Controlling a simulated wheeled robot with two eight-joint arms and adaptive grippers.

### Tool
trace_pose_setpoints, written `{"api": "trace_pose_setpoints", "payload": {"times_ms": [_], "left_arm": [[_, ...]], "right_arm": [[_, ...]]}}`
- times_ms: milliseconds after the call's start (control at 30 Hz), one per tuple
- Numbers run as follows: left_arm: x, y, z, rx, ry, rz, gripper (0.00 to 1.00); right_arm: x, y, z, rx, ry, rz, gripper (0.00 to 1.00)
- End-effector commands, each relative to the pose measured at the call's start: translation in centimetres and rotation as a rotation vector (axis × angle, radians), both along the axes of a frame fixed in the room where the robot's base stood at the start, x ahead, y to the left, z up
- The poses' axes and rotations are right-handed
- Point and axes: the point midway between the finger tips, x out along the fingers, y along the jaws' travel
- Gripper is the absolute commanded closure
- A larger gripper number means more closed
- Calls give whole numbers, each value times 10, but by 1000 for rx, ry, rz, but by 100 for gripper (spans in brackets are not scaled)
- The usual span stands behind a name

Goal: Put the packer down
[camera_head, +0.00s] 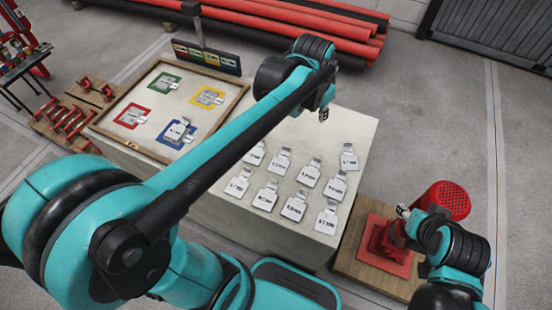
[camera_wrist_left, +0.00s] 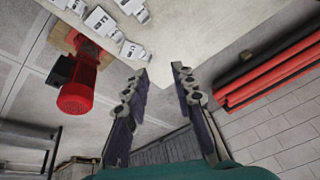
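Several pale grey packers (camera_head: 265,200), flat tagged plates, lie in rows on the right part of the table. One packer (camera_head: 180,131) lies on the blue square of the framed board. My left gripper (camera_head: 323,113) is over the table's far edge, apart from the packers. In the left wrist view my left gripper (camera_wrist_left: 161,72) has its fingers apart with nothing between them, and several packers (camera_wrist_left: 102,22) lie beyond it. My right gripper (camera_head: 403,211) is beside the red pump, and its fingers are too small to read.
The wooden-framed board (camera_head: 241,92) also has green, yellow and red squares with grey shapes on them. A red pump (camera_head: 385,240) stands on a wooden base at right. Red pipes (camera_head: 310,40) lie behind the table. Red fittings (camera_head: 68,120) are at left.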

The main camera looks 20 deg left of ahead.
Motion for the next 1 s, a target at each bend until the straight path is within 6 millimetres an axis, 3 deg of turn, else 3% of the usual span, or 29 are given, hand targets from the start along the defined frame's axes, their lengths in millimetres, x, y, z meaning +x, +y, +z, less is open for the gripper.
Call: {"api": "trace_pose_setpoints", "payload": {"times_ms": [33, 200, 400, 600, 1000], "left_arm": [[-22, 8, 2, -16, -24, 47, 74], [-86, 27, -4, -82, -114, 210, 74], [-142, 41, -28, -156, -202, 366, 74], [-165, 46, -45, -193, -244, 436, 74], [-166, 46, -46, -198, -248, 443, 74]], "right_arm": [[0, 0, 0, 0, 0, 0, 60], [0, 0, 0, 0, 0, 0, 60], [0, 0, 0, 0, 0, 0, 60], [0, 0, 0, 0, 0, 0, 60], [0, 0, 0, 0, 0, 0, 60]]}}
